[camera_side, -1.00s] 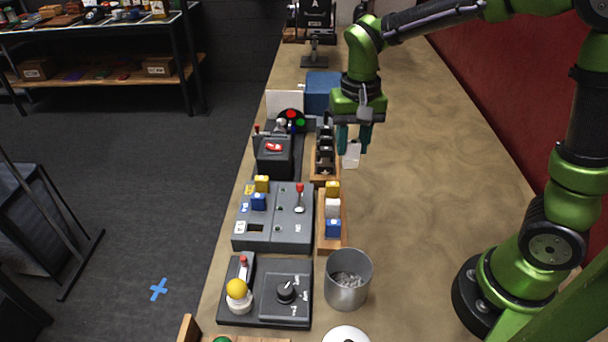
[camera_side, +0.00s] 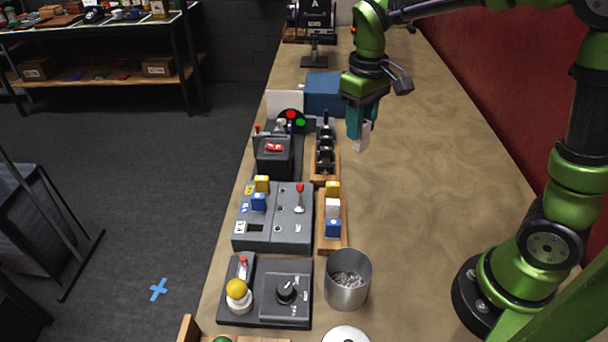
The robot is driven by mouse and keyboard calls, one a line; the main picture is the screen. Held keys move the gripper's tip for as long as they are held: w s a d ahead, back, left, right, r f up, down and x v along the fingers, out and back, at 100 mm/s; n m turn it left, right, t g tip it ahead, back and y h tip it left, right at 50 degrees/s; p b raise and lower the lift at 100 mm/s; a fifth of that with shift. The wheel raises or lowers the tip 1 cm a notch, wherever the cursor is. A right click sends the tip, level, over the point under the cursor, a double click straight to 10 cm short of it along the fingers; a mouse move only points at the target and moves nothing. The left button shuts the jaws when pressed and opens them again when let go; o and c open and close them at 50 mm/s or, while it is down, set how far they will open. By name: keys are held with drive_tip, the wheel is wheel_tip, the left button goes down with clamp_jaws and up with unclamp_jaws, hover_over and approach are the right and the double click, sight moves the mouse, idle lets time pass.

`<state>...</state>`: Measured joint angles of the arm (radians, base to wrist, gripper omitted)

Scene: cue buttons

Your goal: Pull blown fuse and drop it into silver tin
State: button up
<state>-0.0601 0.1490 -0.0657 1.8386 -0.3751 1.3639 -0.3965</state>
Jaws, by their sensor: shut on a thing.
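My gripper (camera_side: 361,128) is shut on a white fuse (camera_side: 361,138) and holds it in the air to the right of the wooden rack with black pieces. The silver tin (camera_side: 347,281) stands upright near the front of the bench, with grey bits inside. The gripper is well behind and above the tin. The grey fuse panel (camera_side: 273,217) holds a yellow fuse (camera_side: 262,184) and a blue fuse (camera_side: 258,202); a dark empty slot shows at its front. Whether the held fuse is blown cannot be told.
A wooden rack (camera_side: 344,243) holds yellow, white and blue fuses beside the panel. A control box with a yellow knob (camera_side: 238,289) and a dial stands left of the tin. A blue box (camera_side: 323,92) stands behind.

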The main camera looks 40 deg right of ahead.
drive_tip(key=shift+a, duration=0.4)
drive_tip(key=s+a+n, duration=0.5)
drive_tip(key=a, duration=0.6)
drive_tip(key=n, duration=1.3)
approach(350, 253)
drive_tip(key=s+a+r, duration=0.2)
drive_tip(key=a, duration=0.1)
drive_tip(key=shift+s+a+f, duration=0.1)
drive_tip(key=shift+f, duration=1.45)
drive_tip(key=shift+s+a+f, duration=0.1)
drive_tip(key=shift+f, duration=1.45)
drive_tip(key=o, duration=1.1)
